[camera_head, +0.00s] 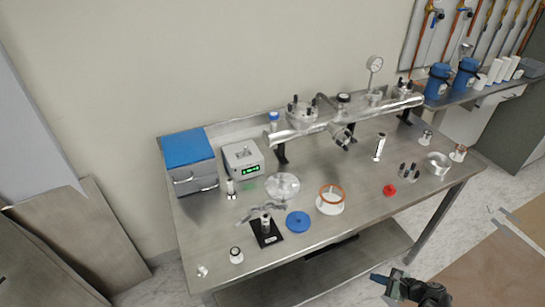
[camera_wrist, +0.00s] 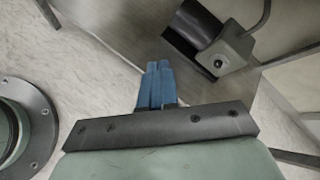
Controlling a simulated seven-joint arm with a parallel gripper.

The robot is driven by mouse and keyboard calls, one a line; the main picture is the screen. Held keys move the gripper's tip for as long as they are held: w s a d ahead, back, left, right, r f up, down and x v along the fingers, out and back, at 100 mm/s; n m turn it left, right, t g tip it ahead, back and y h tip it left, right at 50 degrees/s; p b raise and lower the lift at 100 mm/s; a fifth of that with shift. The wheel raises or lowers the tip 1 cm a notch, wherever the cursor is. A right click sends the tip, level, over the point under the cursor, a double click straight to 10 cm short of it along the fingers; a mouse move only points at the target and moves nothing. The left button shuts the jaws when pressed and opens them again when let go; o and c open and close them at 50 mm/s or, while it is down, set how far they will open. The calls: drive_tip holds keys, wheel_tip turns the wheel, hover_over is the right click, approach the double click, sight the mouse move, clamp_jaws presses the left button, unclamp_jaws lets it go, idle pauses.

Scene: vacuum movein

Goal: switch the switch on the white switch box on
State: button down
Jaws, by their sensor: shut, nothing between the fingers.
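A white-grey box (camera_head: 243,160) with a lit green display on its front stands at the back left of the metal table, right of a blue-lidded box. It is the likeliest switch box; its switch is too small to make out. My gripper (camera_head: 376,277) is low at the bottom right of the head view, off the table's front edge and far from that box. In the wrist view its blue fingers (camera_wrist: 157,84) are together and empty. The white-grey box is not seen in the wrist view.
The blue-lidded box (camera_head: 190,162) stands left of the white-grey box. A long metal tube assembly (camera_head: 340,118) spans the table's back right. A clear disc (camera_head: 282,186), a blue disc (camera_head: 298,222), an orange-rimmed ring (camera_head: 331,198) and a black-based stand (camera_head: 267,233) lie in front.

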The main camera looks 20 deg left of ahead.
drive_tip(key=w+d+r+m+t, duration=0.5)
drive_tip(key=w+d+r, duration=0.2)
drive_tip(key=r, duration=0.2)
drive_tip(key=w+d+r+m+t, duration=0.55)
drive_tip(key=d+r, duration=0.25)
drive_tip(key=r, duration=0.2)
drive_tip(key=w+a+r+n+y, duration=0.1)
drive_tip(key=a+r+n+y, duration=0.1)
drive_tip(key=a+r, duration=0.2)
drive_tip(key=w+a+r+n+y, duration=0.2)
drive_tip(key=a+r, duration=0.2)
drive_tip(key=r, duration=0.2)
drive_tip(key=w+a+r+n+y, duration=0.2)
drive_tip(key=a+r, duration=0.3)
drive_tip(key=shift+w+r, duration=0.2)
drive_tip(key=shift+w, duration=0.05)
drive_tip(key=shift+s+a+r+n+g+y, duration=0.3)
drive_tip(key=shift+s+a+n+g, duration=0.7)
drive_tip(key=shift+a+n+g, duration=3.75)
drive_tip(key=shift+s+a+r+n+g+y, duration=0.1)
drive_tip(key=shift+s+a+n+g+y, duration=1.5)
drive_tip(key=shift+a, duration=6.2)
drive_tip(key=shift+s+a+r+n+g+h, duration=0.25)
drive_tip(key=shift+a+n+g+h, duration=1)
drive_tip(key=shift+a+n, duration=4.1)
drive_tip(key=shift+s+a+f+m+g+y, duration=0.1)
drive_tip(key=shift+a+m+g+y, duration=0.35)
drive_tip(key=shift+a+m, duration=0.55)
